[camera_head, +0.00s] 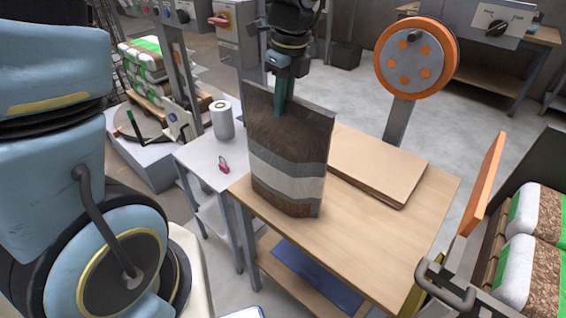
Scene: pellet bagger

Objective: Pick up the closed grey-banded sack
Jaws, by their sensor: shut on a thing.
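The grey-banded sack (289,185) is brown and translucent with grey and white bands across its lower half. It is upright at the left end of the wooden table (375,258). My gripper (285,104) comes down from above and is shut on the sack's upper edge, near its middle. The sack's bottom is at or just above the table top; I cannot tell if it touches. The side of the sack facing away is hidden.
A flat stack of brown sheets (382,165) lies right behind the sack. A small side table (195,155) with a white roll (221,120) and a pink padlock-like item (224,166) stands left. A crate holding green-and-white sacks (520,245) stands right, beside an orange panel (483,180).

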